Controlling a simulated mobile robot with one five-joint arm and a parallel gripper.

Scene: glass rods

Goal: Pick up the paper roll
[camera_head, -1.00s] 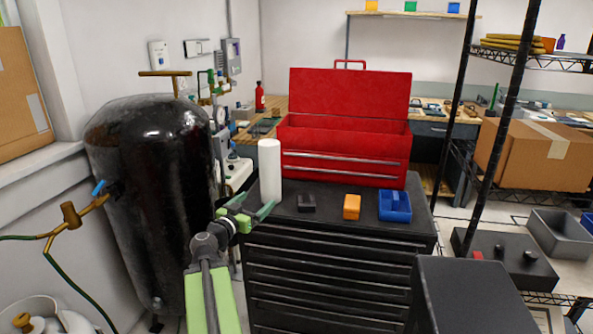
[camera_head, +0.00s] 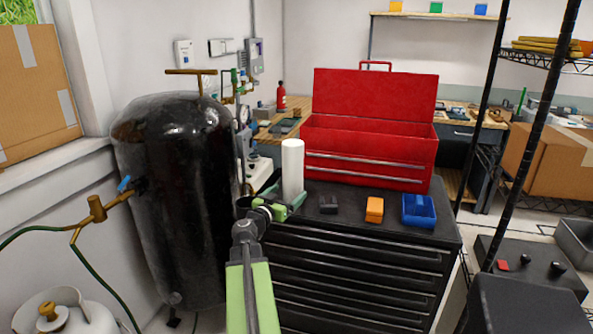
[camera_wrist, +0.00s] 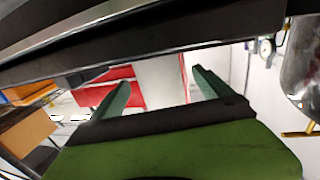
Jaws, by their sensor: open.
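The paper roll (camera_head: 292,168) is a plain white cylinder. It stands upright at the left end of the black cabinet top, beside the red toolbox. My gripper (camera_head: 286,200), with green fingers, is open at the roll's lower part. One finger shows at the right of the roll's base; the other is hard to make out. In the wrist view, which looks upside down, the two green fingers (camera_wrist: 162,88) are spread apart. A white surface (camera_wrist: 160,72), seemingly the roll, fills the gap between them. I cannot tell whether either finger touches it.
The black cabinet (camera_head: 350,262) carries a small dark block (camera_head: 328,205), an orange block (camera_head: 374,209), a blue bin (camera_head: 418,211) and the red toolbox (camera_head: 368,160). A large black tank (camera_head: 175,200) stands close on the left. A wire shelf stands at the right.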

